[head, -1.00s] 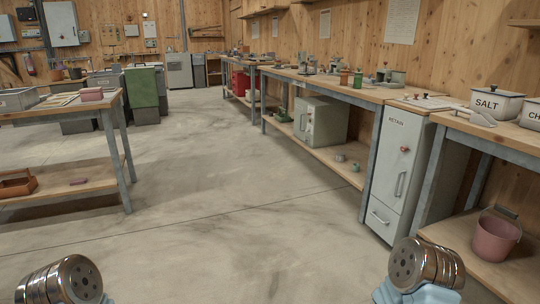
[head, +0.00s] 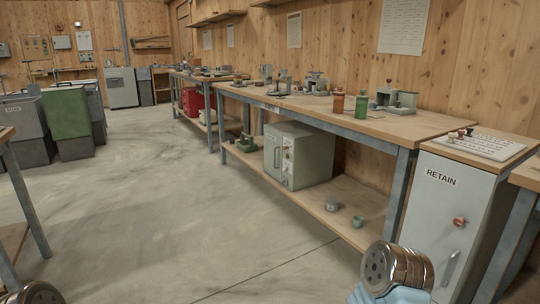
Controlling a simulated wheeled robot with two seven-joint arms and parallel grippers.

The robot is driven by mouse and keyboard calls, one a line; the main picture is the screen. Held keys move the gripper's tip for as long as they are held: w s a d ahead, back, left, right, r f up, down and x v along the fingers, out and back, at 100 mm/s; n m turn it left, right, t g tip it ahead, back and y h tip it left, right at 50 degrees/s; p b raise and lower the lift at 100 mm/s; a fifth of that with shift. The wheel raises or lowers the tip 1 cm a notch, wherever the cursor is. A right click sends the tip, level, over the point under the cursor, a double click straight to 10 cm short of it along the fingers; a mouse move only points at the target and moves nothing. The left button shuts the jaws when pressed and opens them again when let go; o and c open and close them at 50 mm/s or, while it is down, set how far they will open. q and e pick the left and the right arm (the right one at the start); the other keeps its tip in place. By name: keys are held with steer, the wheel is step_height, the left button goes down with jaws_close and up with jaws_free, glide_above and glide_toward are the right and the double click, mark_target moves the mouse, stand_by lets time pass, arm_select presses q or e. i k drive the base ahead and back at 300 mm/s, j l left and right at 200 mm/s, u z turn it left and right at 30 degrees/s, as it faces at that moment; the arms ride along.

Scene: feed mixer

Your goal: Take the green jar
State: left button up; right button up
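A green jar (head: 361,104) stands upright on the long workbench (head: 420,127) on the right, beside an orange-brown jar (head: 338,101). A small green cup-like vessel (head: 357,221) sits on the bench's lower shelf, so there is more than one green container. Parts of my arms with metal joints show at the bottom left corner and bottom right. No gripper fingers show, and nothing of mine is near the green jar.
A grey cabinet marked RETAIN (head: 450,210) stands at the bench's near end. A grey-green box-shaped appliance (head: 298,155) and a small grey vessel (head: 332,206) sit on the lower shelf. Green and grey bins (head: 66,117) stand left. The concrete floor (head: 160,200) between is clear.

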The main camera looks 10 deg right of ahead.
mark_target(362, 104)
steer(key=i+j+z, duration=0.1)
steer(key=i+z, duration=0.3)
steer(key=i+j+z, duration=0.2)
steer(key=i+z, duration=0.2)
steer(key=i+j+z, duration=0.25)
steer(key=z, duration=0.15)
steer(key=i+j+z, duration=0.4)
steer(key=k, duration=0.1)
